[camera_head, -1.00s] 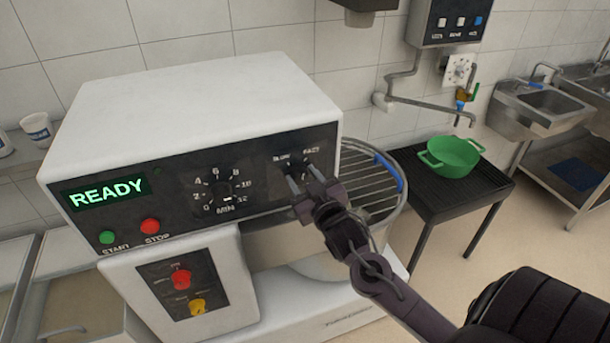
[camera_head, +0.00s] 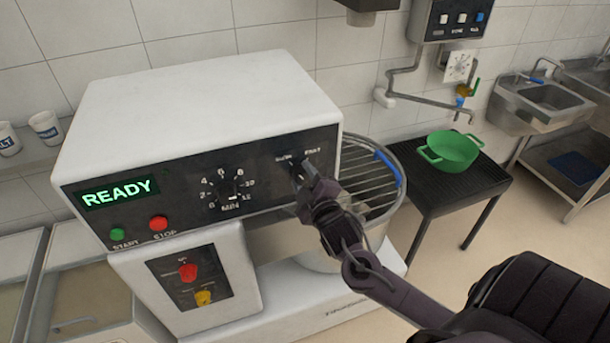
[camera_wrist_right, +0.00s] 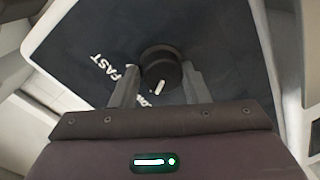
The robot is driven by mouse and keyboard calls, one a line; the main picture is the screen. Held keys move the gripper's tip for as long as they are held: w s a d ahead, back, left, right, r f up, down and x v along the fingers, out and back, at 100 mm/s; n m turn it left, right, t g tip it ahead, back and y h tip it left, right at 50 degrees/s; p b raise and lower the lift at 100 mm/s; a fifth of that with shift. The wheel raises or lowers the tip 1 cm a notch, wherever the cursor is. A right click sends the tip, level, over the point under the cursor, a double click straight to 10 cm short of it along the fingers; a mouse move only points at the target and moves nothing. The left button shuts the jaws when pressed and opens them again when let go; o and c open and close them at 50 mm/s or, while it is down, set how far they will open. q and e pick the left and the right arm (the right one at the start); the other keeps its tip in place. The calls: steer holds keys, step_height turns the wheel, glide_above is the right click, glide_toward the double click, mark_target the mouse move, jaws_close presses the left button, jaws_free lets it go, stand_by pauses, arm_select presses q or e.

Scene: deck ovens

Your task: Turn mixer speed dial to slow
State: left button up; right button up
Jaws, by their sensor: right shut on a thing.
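The mixer (camera_head: 190,110) has a black control panel with a lit READY display (camera_head: 117,193). My right gripper (camera_head: 302,172) is at the panel's right end, just under the SLOW and FAST labels. In the head view it largely hides the speed dial. In the right wrist view, the round black dial (camera_wrist_right: 160,66) sits between the two fingers of my right gripper (camera_wrist_right: 160,82), which are shut on it. Its white mark points down in that view, toward a label partly hidden by the gripper. The FAST label lies left of the dial there. My left gripper is not in view.
A timer dial (camera_head: 230,188), a green start button (camera_head: 117,234) and a red stop button (camera_head: 158,223) are left on the panel. The wire bowl guard (camera_head: 365,190) is close to my right arm. A green pot (camera_head: 452,152) stands on a black stand to the right.

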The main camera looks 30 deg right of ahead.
steer(key=shift+s+a+f+n, duration=0.1)
steer(key=shift+a+f+n, duration=0.1)
steer(key=shift+f+n, duration=0.2)
steer(key=o, duration=0.6)
steer(key=shift+o, duration=1.3)
steer(key=shift+r, duration=0.15)
steer(key=b+v, duration=0.2)
steer(key=v, duration=0.5)
steer(key=shift+s+a+b, duration=0.1)
steer(key=shift+s+b, duration=0.2)
